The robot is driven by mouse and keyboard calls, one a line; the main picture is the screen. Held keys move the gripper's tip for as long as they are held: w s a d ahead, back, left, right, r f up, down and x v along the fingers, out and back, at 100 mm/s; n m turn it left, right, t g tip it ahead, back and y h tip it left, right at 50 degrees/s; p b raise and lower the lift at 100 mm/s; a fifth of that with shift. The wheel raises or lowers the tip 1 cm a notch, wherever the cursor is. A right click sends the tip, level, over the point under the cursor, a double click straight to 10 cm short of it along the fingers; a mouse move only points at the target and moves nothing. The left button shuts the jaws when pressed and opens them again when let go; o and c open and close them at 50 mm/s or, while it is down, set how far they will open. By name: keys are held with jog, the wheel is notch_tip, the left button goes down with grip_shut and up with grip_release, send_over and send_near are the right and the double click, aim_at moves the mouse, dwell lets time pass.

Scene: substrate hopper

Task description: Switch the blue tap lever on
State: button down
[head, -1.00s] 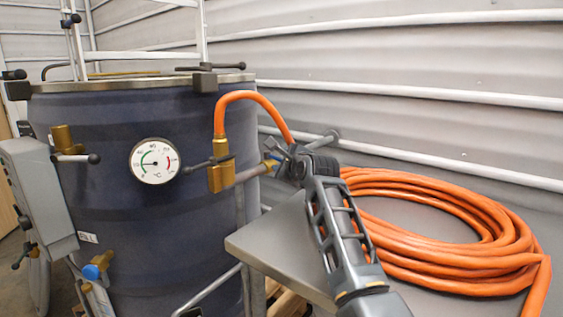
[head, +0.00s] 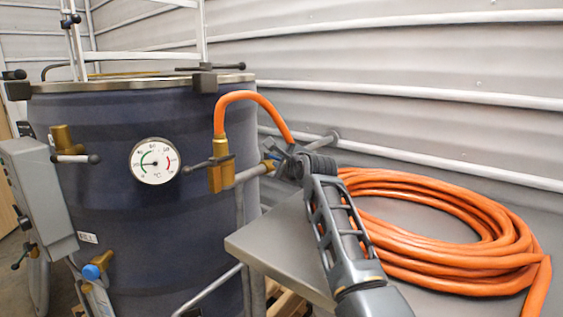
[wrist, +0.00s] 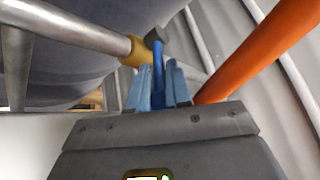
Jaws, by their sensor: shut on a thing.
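The blue tap lever (wrist: 158,68) stands between the light-blue fingers of my gripper (wrist: 152,82) in the wrist view. The gripper is shut on it. The lever's dark end piece (wrist: 155,38) sticks out past the fingertips, next to a brass fitting (wrist: 137,50) on the end of a metal pipe (wrist: 90,30). In the head view, my gripper (head: 283,163) is at the brass fitting right of the dark blue tank (head: 130,220). The gripper hides most of the lever there.
An orange hose (head: 262,101) arches from a brass valve (head: 220,175) behind my gripper. A hose coil (head: 440,240) lies right of my arm on a grey table (head: 275,240). A dial (head: 154,160) and a grey box (head: 38,195) are on the tank. A corrugated wall (head: 420,60) stands behind.

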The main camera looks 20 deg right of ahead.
aim_at(272, 158)
dwell(0.3)
jog(key=shift+a+r+m+h+p, duration=0.3)
jog(key=shift+a+m+h+p, duration=0.15)
jog(key=shift+p, duration=0.3)
jog(key=shift+s+a+f+m+h, duration=0.1)
jog(key=shift+a+m+h, duration=0.2)
jog(key=shift+m+h, duration=0.4)
jog(key=m+h+b, duration=0.1)
jog(key=b, duration=0.2)
jog(key=a+m+h+b, duration=0.1)
jog(key=h+b, duration=0.1)
jog(key=b, duration=0.1)
jog(key=shift+a+g+b, duration=0.2)
jog(key=shift+g+b, duration=0.1)
jog(key=shift+s+a+r+h, duration=0.1)
jog(key=shift+r+h, duration=0.1)
jog(key=shift+h, duration=0.15)
jog(key=c, duration=1.4)
grip_release()
jog(key=shift+c, duration=0.2)
jog(key=o, duration=0.3)
jog(key=shift+f, duration=0.2)
